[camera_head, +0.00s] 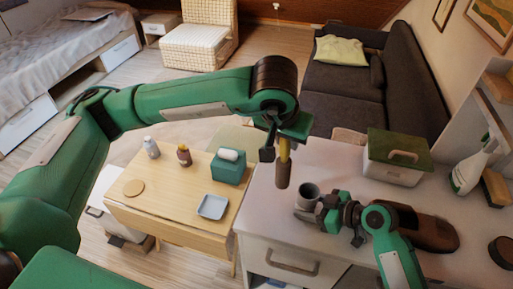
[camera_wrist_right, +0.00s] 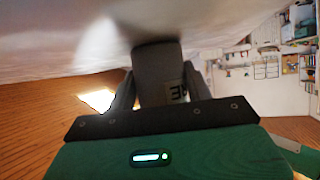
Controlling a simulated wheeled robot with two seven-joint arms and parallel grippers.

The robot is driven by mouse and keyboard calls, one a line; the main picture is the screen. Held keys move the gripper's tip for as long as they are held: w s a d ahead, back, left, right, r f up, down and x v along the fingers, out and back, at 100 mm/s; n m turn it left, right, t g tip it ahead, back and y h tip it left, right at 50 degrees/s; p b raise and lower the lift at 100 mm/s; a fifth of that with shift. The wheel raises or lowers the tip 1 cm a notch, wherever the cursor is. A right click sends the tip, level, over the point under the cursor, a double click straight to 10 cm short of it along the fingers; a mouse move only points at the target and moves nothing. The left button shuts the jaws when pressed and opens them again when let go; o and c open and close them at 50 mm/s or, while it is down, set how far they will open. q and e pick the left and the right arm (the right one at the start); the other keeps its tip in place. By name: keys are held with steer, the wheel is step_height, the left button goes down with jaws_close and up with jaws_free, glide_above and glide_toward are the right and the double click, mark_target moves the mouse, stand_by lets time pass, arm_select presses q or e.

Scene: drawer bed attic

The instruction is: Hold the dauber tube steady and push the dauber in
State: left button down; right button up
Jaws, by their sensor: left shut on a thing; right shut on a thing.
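The dauber (camera_head: 284,172) has a yellow upper part and a dark brown lower end. It hangs roughly upright, brown end down. My left gripper (camera_head: 282,138) is shut on its upper part. The dauber tube (camera_head: 306,192) is a dark grey cup with its open mouth up, at the left part of the white counter. My right gripper (camera_head: 322,207) is shut on it from the right. In the right wrist view the tube (camera_wrist_right: 158,72) sits between both fingers, with part of a pale label showing. The dauber is apart from the tube, up and left of its mouth.
The white counter (camera_head: 262,215) carries a green-lidded box (camera_head: 393,172), a spray bottle (camera_head: 470,170) and a brush (camera_head: 495,188). A lower wooden table (camera_head: 165,205) at left holds two bottles, a tissue box (camera_head: 228,167) and a blue-grey tray (camera_head: 212,207).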

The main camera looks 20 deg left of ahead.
arm_select(q)
steer(key=s+d+r+m, duration=0.1)
steer(key=d+r, duration=0.5)
steer(key=d, duration=0.1)
steer(key=shift+d, duration=0.35)
steer(key=shift+f, duration=0.1)
steer(key=shift+f, duration=2.15)
steer(key=shift+f, duration=0.1)
steer(key=shift+s+f, duration=0.1)
steer(key=shift+f, duration=0.8)
steer(key=shift+f, duration=0.1)
